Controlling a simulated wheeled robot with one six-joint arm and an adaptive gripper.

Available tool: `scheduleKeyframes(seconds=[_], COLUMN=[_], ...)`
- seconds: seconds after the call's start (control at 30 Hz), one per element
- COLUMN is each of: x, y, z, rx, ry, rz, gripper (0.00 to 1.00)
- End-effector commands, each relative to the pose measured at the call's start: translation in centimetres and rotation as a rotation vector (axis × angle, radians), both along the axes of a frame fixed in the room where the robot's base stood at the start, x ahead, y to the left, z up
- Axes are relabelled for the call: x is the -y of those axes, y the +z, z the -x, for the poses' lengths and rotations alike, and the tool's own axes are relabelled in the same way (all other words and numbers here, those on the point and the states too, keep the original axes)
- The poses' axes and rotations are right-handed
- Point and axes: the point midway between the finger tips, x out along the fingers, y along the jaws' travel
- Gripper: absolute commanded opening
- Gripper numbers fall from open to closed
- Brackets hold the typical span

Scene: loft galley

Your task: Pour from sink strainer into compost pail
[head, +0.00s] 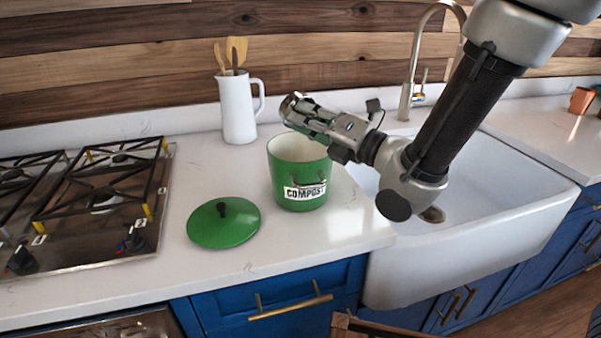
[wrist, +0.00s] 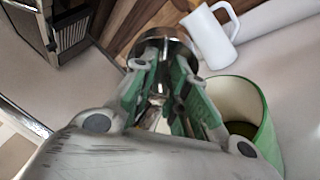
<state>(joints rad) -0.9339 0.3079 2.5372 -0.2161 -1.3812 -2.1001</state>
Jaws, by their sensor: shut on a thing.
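The green compost pail (head: 298,172) stands open on the counter, left of the sink, with a "COMPOST" label on its front. In the wrist view the pail (wrist: 262,112) is at the lower right, with something dark at its bottom. Its green lid (head: 223,224) lies on the counter to the left. My gripper (head: 303,118) is above the pail's rim, shut on the metal sink strainer (head: 291,103). The strainer also shows at the fingertips in the wrist view (wrist: 168,42). The strainer looks tilted on its side; its contents are hidden.
A white pitcher (head: 237,108) with wooden utensils stands behind the pail. A gas cooktop (head: 85,200) is at the left. The white sink (head: 480,190) with a tall faucet (head: 408,88) is at the right. The counter front is clear.

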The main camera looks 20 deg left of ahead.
Motion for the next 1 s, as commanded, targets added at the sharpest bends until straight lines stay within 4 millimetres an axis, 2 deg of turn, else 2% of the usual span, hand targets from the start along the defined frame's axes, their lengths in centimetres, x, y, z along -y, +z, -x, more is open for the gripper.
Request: scheduleKeyframes(seconds=[0.17,0.4,0.63,1.0], x=[-0.5,-1.4,-1.6,-3.2], y=[-0.9,-0.4,-0.7,-0.5], z=[-0.5,-1.3,-1.5,-2.9], rx=[-0.118,-0.306,-0.345,-0.461], ry=[0.000,0.003,0.005,0.008], rz=[0.124,0.322,0.359,0.483], gripper=[0.00,0.00,0.00,0.00])
